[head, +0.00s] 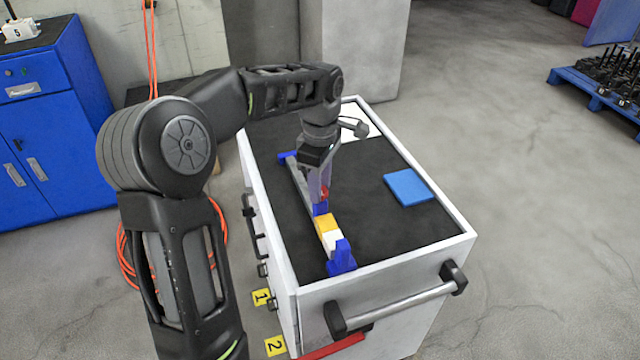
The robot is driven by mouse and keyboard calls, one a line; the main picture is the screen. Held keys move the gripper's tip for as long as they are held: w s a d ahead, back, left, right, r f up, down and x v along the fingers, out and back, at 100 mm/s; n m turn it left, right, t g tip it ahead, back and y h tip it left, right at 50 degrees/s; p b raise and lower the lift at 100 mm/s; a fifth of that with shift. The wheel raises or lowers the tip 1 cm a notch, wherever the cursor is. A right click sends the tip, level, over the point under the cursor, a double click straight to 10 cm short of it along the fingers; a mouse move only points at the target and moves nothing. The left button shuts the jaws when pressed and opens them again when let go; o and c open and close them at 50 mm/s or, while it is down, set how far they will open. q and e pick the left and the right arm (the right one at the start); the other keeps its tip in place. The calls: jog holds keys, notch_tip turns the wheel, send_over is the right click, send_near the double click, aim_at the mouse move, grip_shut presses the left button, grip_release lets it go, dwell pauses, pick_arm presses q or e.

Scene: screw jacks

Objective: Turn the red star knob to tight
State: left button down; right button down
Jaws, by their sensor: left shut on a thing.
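The red star knob (324,193) shows as a small red patch between the fingers of my left gripper (321,192). The gripper points down and is shut on the knob. The knob sits at a blue block on a long clamp-like fixture with a grey bar (299,183). A yellow block (326,224) and a white block (332,241) lie in line in front of it, and a blue end piece (341,257) stands at the near end. Most of the knob is hidden by the fingers, so its turn angle cannot be told. My right gripper is not in view.
The fixture stands on the black top of a white cart (457,243) with a raised rim. A flat blue square (409,187) lies to the right, and a white sheet (352,124) at the back. A handle (395,304) juts from the near side.

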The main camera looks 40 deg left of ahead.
pick_arm(q)
jog(key=shift+m, duration=0.4)
jog(key=m, duration=0.5)
jog(key=shift+m, duration=0.4)
jog(key=m, duration=0.5)
jog(key=shift+p, duration=0.3)
jog(key=m, duration=0.6)
jog(key=shift+m+p, duration=0.3)
jog(key=shift+m, duration=0.1)
jog(key=m, duration=0.5)
jog(key=shift+m, duration=0.3)
jog(key=c, duration=1)
grip_release()
